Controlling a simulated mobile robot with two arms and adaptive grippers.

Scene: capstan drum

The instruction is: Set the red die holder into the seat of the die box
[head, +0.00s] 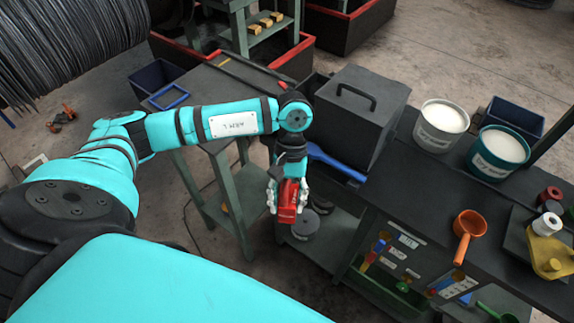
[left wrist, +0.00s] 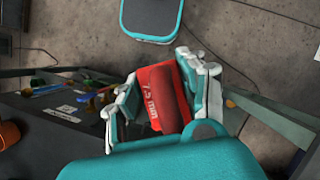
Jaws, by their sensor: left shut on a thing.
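The red die holder (head: 287,203) is held in my left gripper (head: 286,197), in front of the bench's left end and above the floor. In the left wrist view the red die holder (left wrist: 166,97) sits between the two white-padded fingers of the left gripper (left wrist: 163,98), with "7.5 mm" marked on its side. A dark grey lidded box (head: 360,118) with a black handle stands on the bench behind and right of the gripper; I cannot tell whether it is the die box. No seat can be made out. My right gripper does not show.
The dark bench (head: 420,195) carries two white-filled buckets (head: 441,124), an orange ladle (head: 468,228) and several small coloured parts at the right. A blue-handled tool (head: 335,161) lies near the lidded box. A green-legged stand (head: 235,185) is to the left.

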